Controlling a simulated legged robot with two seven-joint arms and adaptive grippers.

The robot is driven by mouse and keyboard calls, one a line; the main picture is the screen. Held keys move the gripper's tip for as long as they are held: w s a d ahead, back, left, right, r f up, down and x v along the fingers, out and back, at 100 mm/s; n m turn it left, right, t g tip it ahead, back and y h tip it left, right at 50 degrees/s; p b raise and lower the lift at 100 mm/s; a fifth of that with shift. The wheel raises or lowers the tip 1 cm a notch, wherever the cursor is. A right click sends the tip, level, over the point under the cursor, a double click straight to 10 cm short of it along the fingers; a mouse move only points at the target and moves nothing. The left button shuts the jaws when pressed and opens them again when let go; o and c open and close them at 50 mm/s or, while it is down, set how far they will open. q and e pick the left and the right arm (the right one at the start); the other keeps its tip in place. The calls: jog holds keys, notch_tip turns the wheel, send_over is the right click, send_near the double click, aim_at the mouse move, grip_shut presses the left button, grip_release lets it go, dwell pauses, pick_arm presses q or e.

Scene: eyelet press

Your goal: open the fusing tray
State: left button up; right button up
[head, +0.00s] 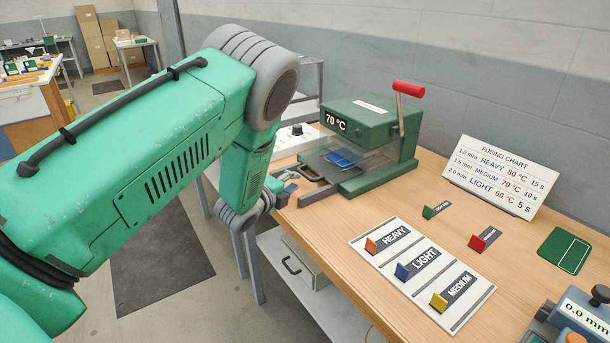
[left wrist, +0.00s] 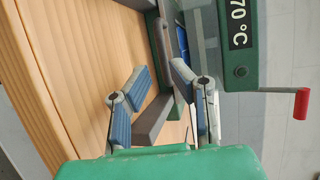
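The green press (head: 362,120) reads 70 °C and has a red-tipped lever (head: 409,89). Its dark fusing tray (head: 318,160) sits low under a clear guard with a blue piece (head: 344,158) on it. A dark handle (head: 310,173) is at the tray's front. My left gripper (head: 286,188) is at the table edge just in front of the handle, partly hidden by my arm. In the left wrist view the gripper (left wrist: 160,76) has its fingers spread, with a grey rail (left wrist: 152,120) showing between them; contact cannot be told. My right gripper is not in view.
A white board (head: 364,245) with HEAVY, LIGHT and MEDIUM coloured tabs lies on the table. A fusing chart (head: 500,176) stands behind it. Small green and red pieces lie nearby. A gauge (head: 588,316) reads 0.0 mm. A grey box (head: 299,264) sits on the shelf below.

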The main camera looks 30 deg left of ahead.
aim_at(304, 173)
pick_arm(q)
jog(key=x, duration=0.4)
jog(key=shift+w+d+r, duration=0.15)
jog(key=shift+w+d, duration=0.1)
jog(key=shift+w, duration=0.05)
jog(key=shift+w+a, duration=0.15)
jog(key=shift+w, duration=0.5)
jog(key=shift+w+a+f, duration=0.15)
jog(key=shift+a+f, duration=0.15)
jog(key=shift+f, duration=0.05)
jog(key=shift+d, duration=0.25)
grip_shut()
